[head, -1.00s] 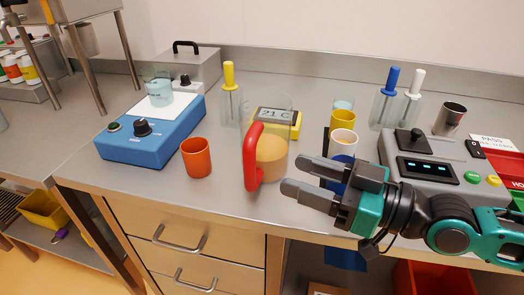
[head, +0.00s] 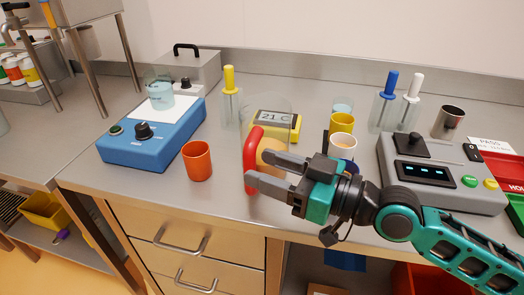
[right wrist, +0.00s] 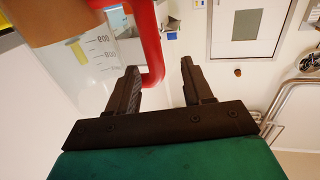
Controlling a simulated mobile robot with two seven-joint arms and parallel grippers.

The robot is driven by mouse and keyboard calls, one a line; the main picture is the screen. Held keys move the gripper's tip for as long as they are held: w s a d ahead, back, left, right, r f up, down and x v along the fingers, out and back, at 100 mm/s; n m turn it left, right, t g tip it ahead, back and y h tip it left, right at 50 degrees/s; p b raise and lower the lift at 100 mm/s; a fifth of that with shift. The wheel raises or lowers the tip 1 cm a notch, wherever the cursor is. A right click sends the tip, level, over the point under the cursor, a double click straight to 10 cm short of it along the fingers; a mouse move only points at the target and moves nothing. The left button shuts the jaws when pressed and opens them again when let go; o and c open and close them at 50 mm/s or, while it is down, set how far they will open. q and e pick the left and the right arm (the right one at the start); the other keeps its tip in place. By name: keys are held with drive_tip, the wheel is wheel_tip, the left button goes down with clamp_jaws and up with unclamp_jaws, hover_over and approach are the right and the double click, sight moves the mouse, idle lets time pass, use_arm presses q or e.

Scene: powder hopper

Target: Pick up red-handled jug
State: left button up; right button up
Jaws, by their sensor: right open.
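The red-handled jug (head: 270,108) stands near the front edge of the counter. It is clear, with tan powder inside and its red handle (head: 252,142) facing the front left. My right gripper (head: 256,167) is open, its fingers pointing left at handle height and hiding part of the jug. In the right wrist view the red handle (right wrist: 150,45) shows ahead, its lower bend between the open fingertips (right wrist: 158,68) and nearer the left finger. I cannot tell whether they touch. The graduated clear wall (right wrist: 95,50) is at the left. My left gripper is not seen.
An orange cup (head: 197,161) stands left of the jug, by a blue device (head: 150,135). A yellow display unit (head: 285,128) is behind the jug. Yellow (head: 342,124) and white cups are to the right, beside a grey control box (head: 440,165).

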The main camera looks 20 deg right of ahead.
sight(255, 164)
drive_tip(key=x, duration=0.3)
drive_tip(key=shift+w+d+f+p, duration=0.1)
drive_tip(key=shift+w+f+p, duration=0.05)
drive_tip(key=shift+w+p, duration=0.2)
drive_tip(key=shift+w+a+f, duration=0.1)
drive_tip(key=shift+w+a, duration=0.2)
drive_tip(key=shift+a, duration=0.05)
clamp_jaws()
idle(0.4)
